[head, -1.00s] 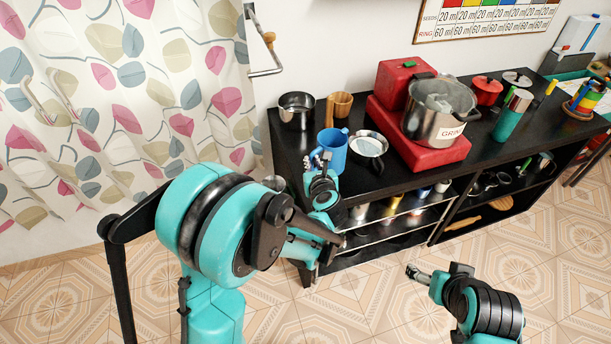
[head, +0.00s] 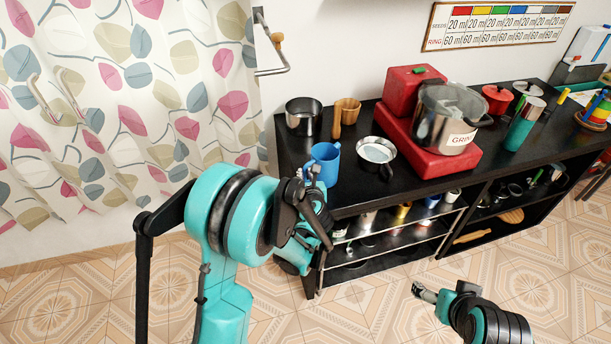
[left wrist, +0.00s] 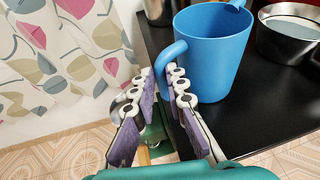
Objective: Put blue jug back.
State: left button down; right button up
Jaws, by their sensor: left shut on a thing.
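The blue jug (head: 326,162) is upright at the front left of the black shelf unit's top, its handle towards my left gripper. I cannot tell whether its base touches the top. My left gripper (head: 312,172) is shut on the jug's handle; in the left wrist view the jug (left wrist: 215,50) stands to the right of the fingers (left wrist: 160,72), with the handle between the fingertips. My right gripper (head: 424,292) is low in front of the shelf unit, away from the jug; its jaws are too small to judge.
On the black shelf unit (head: 430,195) a steel pot (head: 303,118) and a wooden cup (head: 347,111) stand behind the jug. A pan (head: 377,152) is to its right, then a red base (head: 415,145) with a large pot (head: 445,118). A wall-mounted rail (head: 274,70) is at back left.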

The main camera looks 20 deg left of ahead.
pick_arm(q)
jog(key=shift+f, duration=0.25)
jog(key=c, duration=1.5)
grip_release()
jog(key=shift+r, duration=0.1)
jog(key=shift+c, duration=0.2)
jog(key=shift+r, duration=0.1)
